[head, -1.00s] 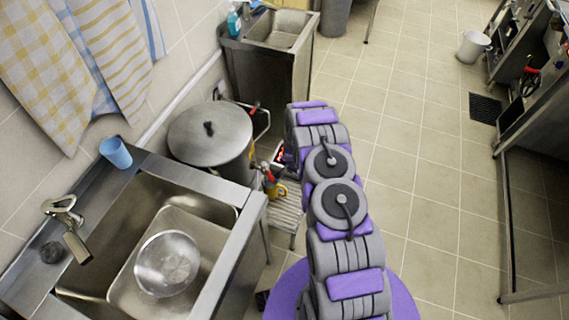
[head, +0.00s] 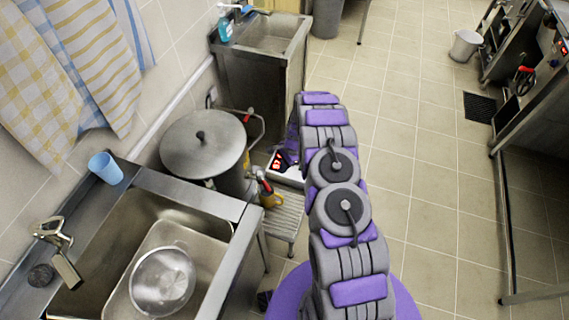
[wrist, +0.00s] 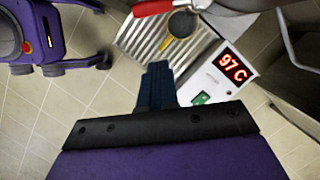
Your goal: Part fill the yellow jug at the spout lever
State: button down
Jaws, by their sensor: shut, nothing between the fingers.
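The yellow jug (head: 270,198) stands on a slatted metal stand beside the lidded stockpot (head: 203,146). In the wrist view the jug (wrist: 168,43) shows a yellow handle and a dark round top; what is inside cannot be told. The red spout lever (head: 264,183) is just above the jug, and in the wrist view the lever (wrist: 152,7) is cut by the top edge. My gripper (wrist: 157,68) is shut and empty, apart from both jug and lever. In the head view my arm mostly hides it.
A white box with a red "97 C" display (wrist: 232,68) is beside the stand (head: 284,222). Tiled floor (head: 425,180) is open at right.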

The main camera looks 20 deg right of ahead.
aim_at(264, 182)
jog(key=s+a+f+b, duration=0.1)
jog(key=a+f, duration=0.4)
jog(key=shift+s+b, duration=0.15)
jog(key=shift+b, duration=0.15)
jog(key=shift+s+a+m+p, duration=0.2)
jog(key=shift+a+m+p, duration=0.25)
jog(key=shift+m, duration=0.15)
jog(key=shift+s+a+m+t+h, duration=0.15)
jog(key=shift+a+m+t, duration=0.3)
jog(key=shift+a+m, duration=0.75)
jog(key=shift+s+a+m+t+h, duration=0.1)
jog(key=shift+a+m+t, duration=0.5)
jog(key=shift+m, duration=1.15)
jog(key=shift+s+a+m+t+h, duration=0.15)
jog(key=shift+a+m+t, duration=0.2)
jog(key=shift+a+m, duration=0.9)
jog(key=shift+d+m, duration=0.25)
jog(key=shift+m, duration=0.05)
